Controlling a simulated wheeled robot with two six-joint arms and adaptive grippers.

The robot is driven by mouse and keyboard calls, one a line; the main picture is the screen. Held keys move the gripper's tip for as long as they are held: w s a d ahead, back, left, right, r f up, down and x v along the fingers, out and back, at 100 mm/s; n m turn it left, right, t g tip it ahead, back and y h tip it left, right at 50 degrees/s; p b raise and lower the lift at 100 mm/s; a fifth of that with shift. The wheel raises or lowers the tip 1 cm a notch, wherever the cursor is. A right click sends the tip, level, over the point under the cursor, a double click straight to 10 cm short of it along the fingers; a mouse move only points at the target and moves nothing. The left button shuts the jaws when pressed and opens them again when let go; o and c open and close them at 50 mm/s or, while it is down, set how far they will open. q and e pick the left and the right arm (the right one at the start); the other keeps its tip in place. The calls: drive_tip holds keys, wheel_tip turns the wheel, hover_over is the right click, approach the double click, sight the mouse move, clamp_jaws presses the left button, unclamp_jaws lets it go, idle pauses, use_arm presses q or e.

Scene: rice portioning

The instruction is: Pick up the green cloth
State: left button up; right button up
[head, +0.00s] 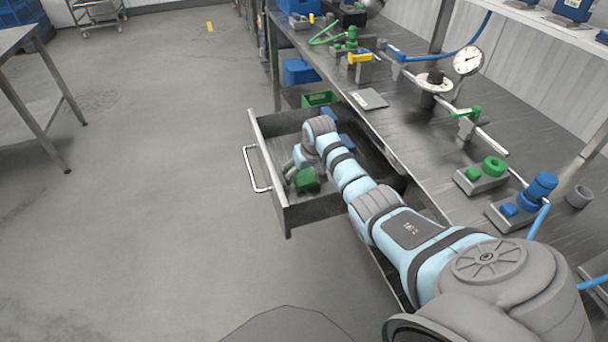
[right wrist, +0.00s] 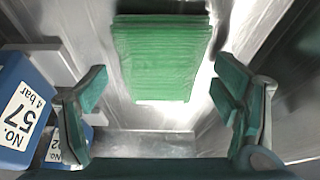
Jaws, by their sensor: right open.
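The green cloth (right wrist: 162,55) shows in the right wrist view as a folded, ribbed rectangle inside a metal drawer. In the head view, a green patch (head: 307,181) shows in the open drawer (head: 289,216) by my right gripper; I cannot tell whether it is the cloth. My right gripper (right wrist: 160,78) is open, with one green-padded finger on each side of the picture and the cloth ahead between them. Nothing is held. In the head view my right arm reaches into the drawer, and its wrist hides part of the inside. My left gripper is not in view.
Blue labelled blocks (right wrist: 22,108) lie beside the left finger in the drawer. Drawer walls stand close around my gripper. The workbench (head: 420,135) with valves and a gauge (head: 468,60) rises to the right.

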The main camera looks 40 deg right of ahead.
sight(304, 173)
drive_tip(key=shift+f, duration=0.15)
drive_tip(key=shift+c, duration=0.2)
drive_tip(key=shift+s, duration=0.1)
drive_tip(key=c, duration=1.1)
wheel_tip(304, 173, up, 21)
drive_tip(key=p, duration=0.5)
drive_tip(key=shift+f, duration=0.2)
